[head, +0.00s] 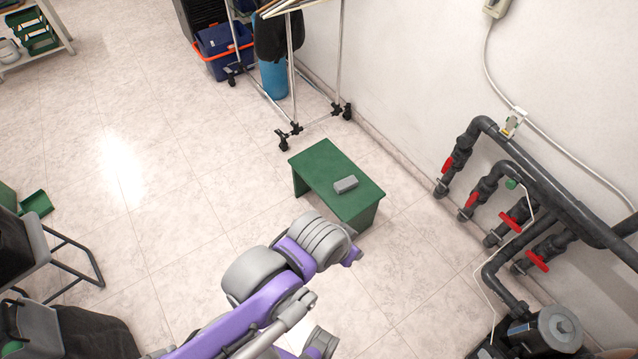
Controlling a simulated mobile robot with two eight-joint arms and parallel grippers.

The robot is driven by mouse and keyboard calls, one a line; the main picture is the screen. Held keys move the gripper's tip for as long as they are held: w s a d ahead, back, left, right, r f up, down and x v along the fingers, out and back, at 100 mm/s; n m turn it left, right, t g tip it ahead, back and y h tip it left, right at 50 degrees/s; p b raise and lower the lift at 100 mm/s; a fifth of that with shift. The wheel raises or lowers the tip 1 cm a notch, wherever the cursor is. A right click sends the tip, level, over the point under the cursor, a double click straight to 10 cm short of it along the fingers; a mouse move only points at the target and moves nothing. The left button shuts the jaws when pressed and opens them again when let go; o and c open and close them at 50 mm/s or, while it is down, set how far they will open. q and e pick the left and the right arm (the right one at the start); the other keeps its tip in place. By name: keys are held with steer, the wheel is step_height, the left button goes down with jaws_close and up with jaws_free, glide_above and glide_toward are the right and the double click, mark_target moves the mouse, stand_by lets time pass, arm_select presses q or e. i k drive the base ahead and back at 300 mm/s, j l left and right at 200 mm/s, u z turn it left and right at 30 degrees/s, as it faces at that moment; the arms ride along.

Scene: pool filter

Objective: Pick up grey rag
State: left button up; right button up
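The grey rag (346,184) is a small folded grey block. It lies flat on top of a low green table (322,172), right of the middle of the tabletop. One purple and grey arm of mine reaches in from the bottom, and its upper end is just in front of the green table in the picture. No gripper fingers can be made out in the head view, and nothing of mine covers the rag.
Dark pipes (545,185) with red valve handles run along the right wall, above a pump (548,330). A wheeled clothes rack (291,75) stands behind the table near a blue bin (273,78). A chair (45,245) is at left. The tiled floor left of the table is clear.

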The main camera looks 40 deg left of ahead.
mark_target(342, 185)
steer(key=u, duration=1.2)
